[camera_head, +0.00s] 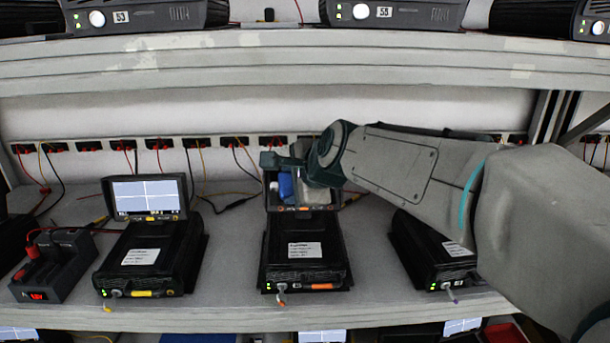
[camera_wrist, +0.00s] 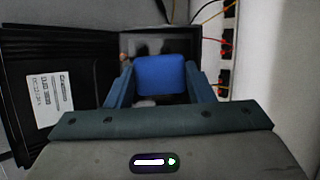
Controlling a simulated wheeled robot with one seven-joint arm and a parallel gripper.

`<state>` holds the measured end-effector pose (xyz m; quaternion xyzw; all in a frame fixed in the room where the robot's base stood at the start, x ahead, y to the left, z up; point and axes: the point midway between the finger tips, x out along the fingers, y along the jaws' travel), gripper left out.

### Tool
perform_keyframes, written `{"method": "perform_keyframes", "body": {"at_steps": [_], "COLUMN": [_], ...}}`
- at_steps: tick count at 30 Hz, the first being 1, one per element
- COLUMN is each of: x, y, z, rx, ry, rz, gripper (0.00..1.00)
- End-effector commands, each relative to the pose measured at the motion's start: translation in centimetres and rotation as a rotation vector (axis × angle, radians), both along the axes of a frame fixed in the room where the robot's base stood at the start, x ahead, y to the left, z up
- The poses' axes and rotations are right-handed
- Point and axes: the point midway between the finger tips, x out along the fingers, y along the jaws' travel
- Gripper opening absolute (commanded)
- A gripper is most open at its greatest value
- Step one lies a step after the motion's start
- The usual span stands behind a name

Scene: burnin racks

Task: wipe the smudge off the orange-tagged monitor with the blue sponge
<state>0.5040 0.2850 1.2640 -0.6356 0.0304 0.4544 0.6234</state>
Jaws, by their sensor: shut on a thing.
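The orange-tagged unit (camera_head: 305,258) stands in the middle of the shelf, with an orange tag (camera_head: 321,286) on its front edge. Its raised monitor (camera_head: 318,206) is behind the body, partly hidden by my gripper and arm. In the wrist view the monitor (camera_wrist: 187,44) is a dark panel just beyond the sponge. A faint greyish patch shows on it, too blurred to be sure of. My gripper (camera_wrist: 160,82) is shut on the blue sponge (camera_wrist: 160,74) and holds it before the screen. The sponge (camera_head: 286,186) also shows in the head view. I cannot tell whether it touches the screen.
Another unit (camera_head: 440,250) is at the right, partly under my arm. Cables and sockets line the back wall; a shelf (camera_head: 240,70) runs above.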

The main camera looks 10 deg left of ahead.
Motion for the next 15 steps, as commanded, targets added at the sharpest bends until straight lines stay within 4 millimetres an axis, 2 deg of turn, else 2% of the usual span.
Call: {"method": "perform_keyframes", "body": {"at_steps": [5, 15], "x": [-0.27, -0.39], "y": [0.94, 0.94], "z": [0.06, 0.19], "rx": [-0.001, 0.001], "ry": [0.002, 0.001], "rz": [0.000, -0.001], "gripper": [0.30, 0.30]}}
